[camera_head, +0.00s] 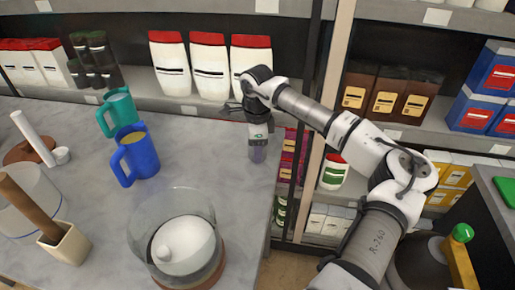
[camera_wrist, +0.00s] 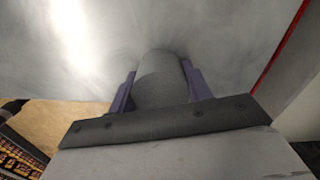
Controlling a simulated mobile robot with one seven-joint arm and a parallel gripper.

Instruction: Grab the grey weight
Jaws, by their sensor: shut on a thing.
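The grey weight (camera_wrist: 160,78) is a plain grey cylinder in the wrist view. It stands between the two purple-blue fingers of my gripper (camera_wrist: 162,88), with one finger against each side. My gripper is shut on it. In the head view my gripper (camera_head: 258,150) points down at the right part of the grey table (camera_head: 225,165), near its right edge. The weight is small and mostly hidden by the fingers there. I cannot tell whether its base touches the table.
A blue mug (camera_head: 140,158) and a teal mug (camera_head: 119,112) stand to the left. A glass vessel with a white lid (camera_head: 183,250) stands at the front. A mortar with a pestle (camera_head: 65,245) is at front left. Shelves with red-topped white packs (camera_head: 209,68) stand behind.

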